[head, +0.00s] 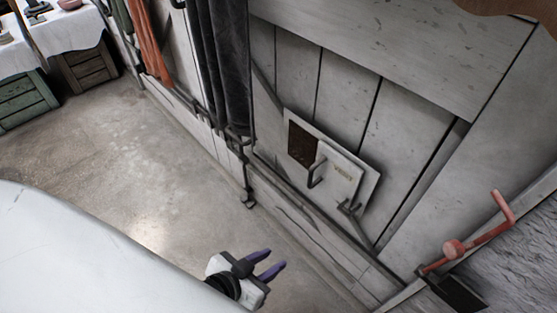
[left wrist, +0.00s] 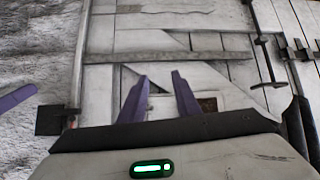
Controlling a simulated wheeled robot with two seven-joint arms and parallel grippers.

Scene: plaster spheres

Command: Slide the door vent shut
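The door vent (head: 369,188) is a pale plate low on the grey plank door (head: 412,135). Its dark opening (head: 302,144) is uncovered on the left, and its sliding cover (head: 343,172), with a bent metal handle (head: 316,172), sits to the right. In the left wrist view the dark opening (left wrist: 208,104) shows just right of the fingers. My left gripper (head: 270,262) has purple fingers spread apart and empty, below and apart from the vent; its fingers also show in the left wrist view (left wrist: 161,85). One purple finger, apparently my right gripper's (left wrist: 17,97), enters at the left edge there.
A red door handle (head: 475,238) sticks out at the lower right. Dark and orange cloths (head: 222,65) hang left of the vent. A table with a white cloth (head: 60,32) and crates (head: 25,100) stand far left. The concrete floor (head: 130,150) between is clear.

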